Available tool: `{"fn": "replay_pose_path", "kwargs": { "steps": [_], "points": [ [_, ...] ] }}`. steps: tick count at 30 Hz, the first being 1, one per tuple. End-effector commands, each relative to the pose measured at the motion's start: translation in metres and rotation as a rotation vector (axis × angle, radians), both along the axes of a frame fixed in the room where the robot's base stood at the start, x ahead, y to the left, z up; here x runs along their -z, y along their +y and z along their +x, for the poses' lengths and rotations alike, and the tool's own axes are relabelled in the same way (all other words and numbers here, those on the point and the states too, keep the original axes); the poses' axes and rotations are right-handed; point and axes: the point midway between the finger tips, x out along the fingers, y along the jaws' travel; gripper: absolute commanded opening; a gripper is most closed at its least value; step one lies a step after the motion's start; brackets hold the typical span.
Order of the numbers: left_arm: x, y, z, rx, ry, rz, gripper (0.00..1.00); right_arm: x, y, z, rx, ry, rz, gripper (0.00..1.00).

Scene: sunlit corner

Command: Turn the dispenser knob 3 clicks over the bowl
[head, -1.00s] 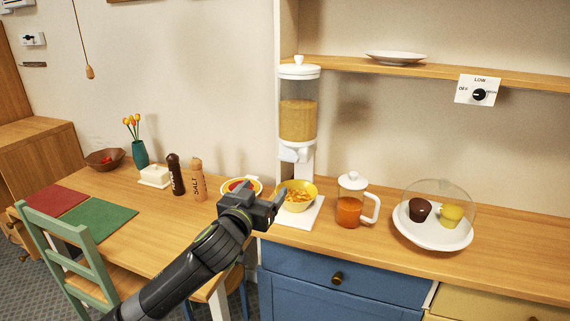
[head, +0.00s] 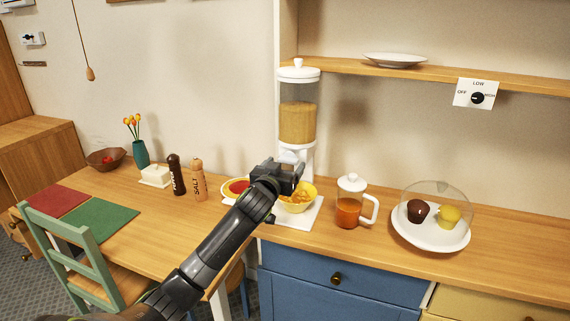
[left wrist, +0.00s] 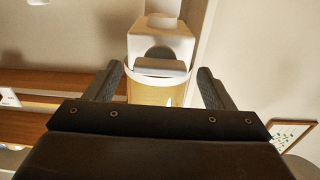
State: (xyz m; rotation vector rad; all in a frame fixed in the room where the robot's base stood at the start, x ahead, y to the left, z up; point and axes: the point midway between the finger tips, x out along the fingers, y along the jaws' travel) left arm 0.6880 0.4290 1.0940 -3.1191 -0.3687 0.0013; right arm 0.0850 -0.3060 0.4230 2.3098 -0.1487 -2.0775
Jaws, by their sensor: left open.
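The dispenser (head: 298,122) is a clear canister of golden grain with a white lid and white lower body, standing at the counter's back. A yellow bowl (head: 300,205) with orange-yellow pieces in it stands below the outlet on a white base, partly hidden by my gripper. My left gripper (head: 287,172) is open in front of the dispenser's lower part, above the bowl. In the left wrist view the picture looks upside down, and the white knob area (left wrist: 160,65) shows between the spread fingers (left wrist: 158,78). I cannot tell whether they touch it. My right gripper is out of view.
A glass jug of orange drink (head: 348,212) stands right of the bowl. A clear dome (head: 435,195) covers a plate further right. A red-centred bowl (head: 230,190) and the salt mill (head: 199,183) are to the left. A shelf (head: 400,70) runs above.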

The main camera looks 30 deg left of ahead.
Motion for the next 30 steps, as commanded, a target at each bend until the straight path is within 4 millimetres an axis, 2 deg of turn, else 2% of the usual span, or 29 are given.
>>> {"fn": "replay_pose_path", "kwargs": {
  "steps": [4, 14, 24, 30],
  "points": [
    [0.0, 0.0016, 0.0069, 0.0, 0.001, -0.001, 0.76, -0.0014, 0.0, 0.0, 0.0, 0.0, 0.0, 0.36],
    [0.0001, 0.0019, 0.0084, 0.0, 0.0, 0.0, 0.75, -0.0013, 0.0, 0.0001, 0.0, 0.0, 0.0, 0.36],
    [0.0002, 0.0019, 0.0082, 0.0, 0.0, 0.0, 0.32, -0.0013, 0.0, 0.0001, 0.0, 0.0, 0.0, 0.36],
    [-0.0002, 0.0019, 0.0082, 0.0, 0.003, 0.014, 0.32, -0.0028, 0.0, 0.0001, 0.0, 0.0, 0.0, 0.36]
  ]
}}
